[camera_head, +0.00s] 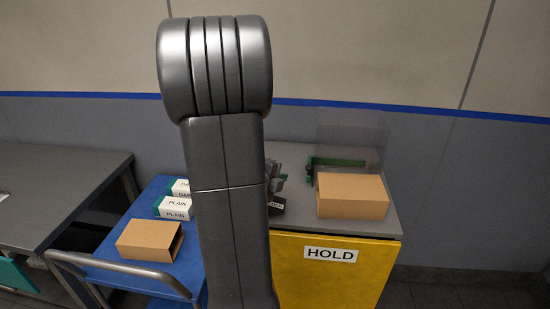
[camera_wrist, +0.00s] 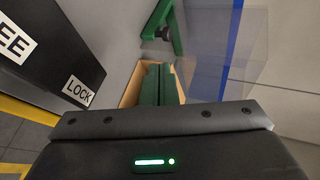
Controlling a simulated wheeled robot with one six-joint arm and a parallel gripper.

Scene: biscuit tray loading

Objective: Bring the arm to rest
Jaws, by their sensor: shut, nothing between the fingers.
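My gripper (camera_wrist: 160,66) shows in the wrist view as two dark green fingers lying together, shut and empty, beyond my dark wrist housing with its green light. The open cardboard box (camera_wrist: 127,97) shows behind and around the fingers in that view; I cannot tell whether they reach inside it. In the head view my grey arm stands upright across the middle and hides most of what lies behind it. Grey parts beside the arm there may belong to my gripper, but this is unclear.
The yellow HOLD cabinet (camera_head: 340,279) carries a cardboard box (camera_head: 352,197), a green fixture (camera_wrist: 177,33) and a clear panel (camera_wrist: 230,45). A black block (camera_wrist: 60,55) has a LOCK label. Left stand a blue cart (camera_head: 150,196) with white packs (camera_head: 174,206) and a box (camera_head: 147,239), and a grey table (camera_head: 55,180).

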